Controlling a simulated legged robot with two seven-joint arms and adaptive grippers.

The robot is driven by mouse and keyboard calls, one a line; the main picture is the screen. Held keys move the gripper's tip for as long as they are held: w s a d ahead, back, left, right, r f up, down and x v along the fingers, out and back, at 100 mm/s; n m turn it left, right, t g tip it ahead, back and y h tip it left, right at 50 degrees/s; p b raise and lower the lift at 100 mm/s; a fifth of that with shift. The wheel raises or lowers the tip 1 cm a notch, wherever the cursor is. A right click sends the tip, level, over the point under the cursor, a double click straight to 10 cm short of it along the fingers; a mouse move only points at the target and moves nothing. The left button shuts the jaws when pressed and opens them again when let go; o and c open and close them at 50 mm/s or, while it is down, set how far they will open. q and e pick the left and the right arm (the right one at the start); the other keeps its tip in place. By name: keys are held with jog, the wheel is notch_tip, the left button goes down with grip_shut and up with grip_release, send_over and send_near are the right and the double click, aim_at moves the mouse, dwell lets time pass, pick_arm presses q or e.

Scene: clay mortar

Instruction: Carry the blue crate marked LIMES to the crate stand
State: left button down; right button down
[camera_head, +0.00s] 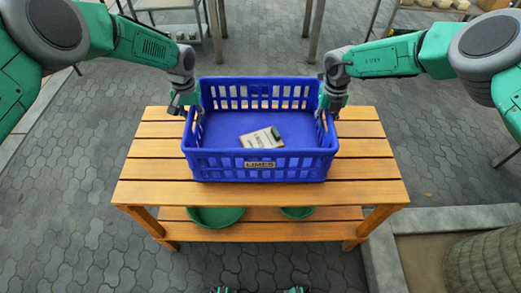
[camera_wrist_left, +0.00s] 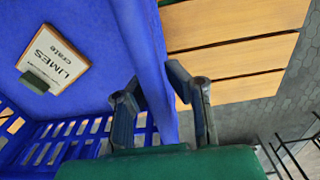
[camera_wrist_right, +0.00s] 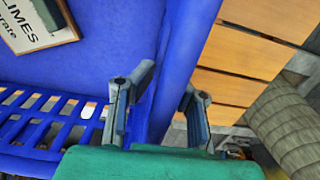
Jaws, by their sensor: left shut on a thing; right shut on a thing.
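The blue crate (camera_head: 262,168) marked LIMES sits on a slatted wooden table, upright. A card reading LIMES crate (camera_head: 261,138) with a small dark green clip lies on the crate's floor; it also shows in the left wrist view (camera_wrist_left: 53,60). My left gripper (camera_head: 193,104) is shut on the crate's left side wall, one finger inside and one outside (camera_wrist_left: 165,105). My right gripper (camera_head: 325,103) is shut on the right side wall in the same way (camera_wrist_right: 160,105). I cannot tell which thing is the crate stand.
The wooden table (camera_head: 150,190) has bare slats around the crate. Green bowls (camera_head: 215,216) sit on its lower shelf. A stone-edged planter (camera_head: 400,250) is at the lower right. A metal rack (camera_head: 165,8) and wooden legs stand behind. Grey paving is open at left.

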pick_arm(q)
jog(key=shift+w+f+b, duration=0.1)
jog(key=shift+f+b, duration=0.3)
jog(key=shift+f, duration=0.15)
pick_arm(e)
jog(key=shift+w+a+f, duration=0.1)
jog(key=shift+f, duration=0.45)
pick_arm(q)
jog(key=c, duration=1.6)
grip_release()
jog(key=shift+r, duration=0.15)
pick_arm(e)
jog(key=c, duration=1.6)
grip_release()
jog(key=shift+r, duration=0.15)
pick_arm(q)
jog(key=shift+r, duration=0.15)
jog(key=shift+r, duration=0.35)
notch_tip(320, 180, up, 11)
jog(key=shift+f, duration=0.1)
pick_arm(e)
notch_tip(320, 180, up, 12)
jog(key=shift+f, duration=0.1)
